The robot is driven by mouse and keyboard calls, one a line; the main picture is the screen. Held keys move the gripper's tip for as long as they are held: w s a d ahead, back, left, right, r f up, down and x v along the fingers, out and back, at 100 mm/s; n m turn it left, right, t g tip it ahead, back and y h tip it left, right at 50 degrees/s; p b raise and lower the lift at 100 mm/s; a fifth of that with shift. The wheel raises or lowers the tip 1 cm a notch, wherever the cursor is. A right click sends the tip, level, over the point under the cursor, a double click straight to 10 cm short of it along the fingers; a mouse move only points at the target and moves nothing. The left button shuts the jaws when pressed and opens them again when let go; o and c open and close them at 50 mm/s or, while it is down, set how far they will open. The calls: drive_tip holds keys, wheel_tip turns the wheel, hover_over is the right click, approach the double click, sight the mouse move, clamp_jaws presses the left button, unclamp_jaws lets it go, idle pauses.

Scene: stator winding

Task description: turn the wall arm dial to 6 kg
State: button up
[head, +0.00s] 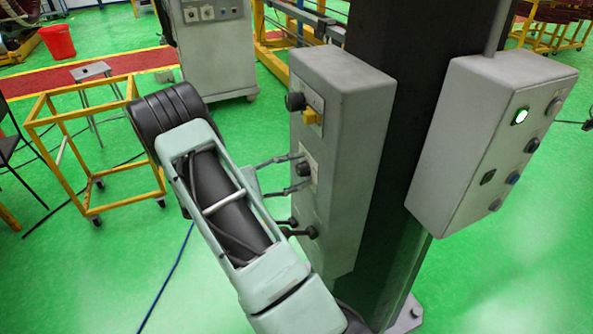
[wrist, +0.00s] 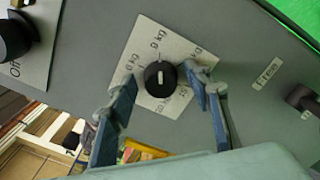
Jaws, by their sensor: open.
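The dial (wrist: 160,78) is a round black knob with a white mark, on a pale label plate (wrist: 146,38) turned like a diamond. The mark lies nearly upright in the wrist view, in line with the "9 kg" print above it. "6 kg" is printed at the plate's left, beside a finger. Other kg prints are partly hidden or blurred. My gripper (wrist: 161,86) is open, one finger on each side of the dial; I cannot tell whether they touch it. In the head view my gripper (head: 300,173) reaches the middle dial (head: 304,168) of the grey box (head: 343,88).
A black knob (head: 296,101) sits above the dial and another (head: 312,232) below it. The box hangs on a dark column (head: 405,120). A second control box (head: 470,130) with a lit green button is at the right. A yellow frame (head: 75,92) stands at the left.

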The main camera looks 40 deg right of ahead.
drive_tip(key=shift+c, duration=0.4)
drive_tip(key=c, duration=1.1)
drive_tip(key=shift+o, duration=0.2)
drive_tip(key=shift+n, duration=0.3)
drive_tip(key=n+p, duration=0.1)
drive_tip(key=n, duration=0.5)
drive_tip(key=shift+w+r, duration=0.1)
drive_tip(key=n+p, duration=0.1)
drive_tip(key=n, duration=0.4)
drive_tip(key=shift+n, duration=0.3)
drive_tip(key=o, duration=1.1)
